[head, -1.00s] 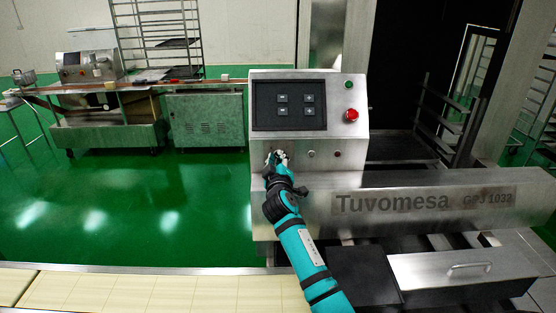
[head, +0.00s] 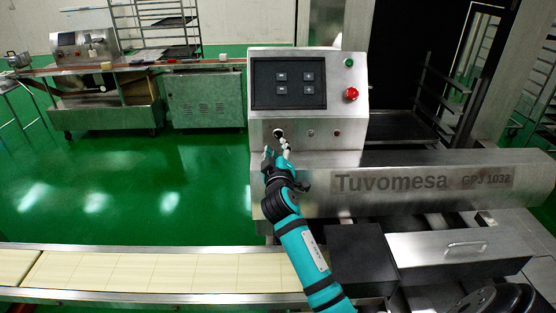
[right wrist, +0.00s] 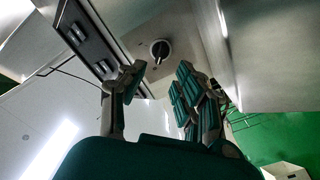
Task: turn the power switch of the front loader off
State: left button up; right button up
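The front loader is the steel Tuvomesa machine (head: 305,220) with an upright control box (head: 259,128). Its power switch, a small dark knob (head: 279,132), sits at the lower left of the box front. In the right wrist view the knob (right wrist: 160,50) is a black rotary switch on a pale round base, lying ahead of and between my fingers. Its setting is too small to tell. My right gripper (head: 278,152) is just below and in front of the knob; the right wrist view shows its fingers (right wrist: 158,88) open, empty and apart from it. My left gripper is out of view.
A dark screen (head: 289,84), a green button (head: 349,62) and a red stop button (head: 351,94) are on the box. Below it a steel ledge juts out. A conveyor (head: 160,276) crosses the front left. Green floor lies open to the left.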

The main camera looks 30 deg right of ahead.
jog(key=v, duration=0.6)
dwell(0.3)
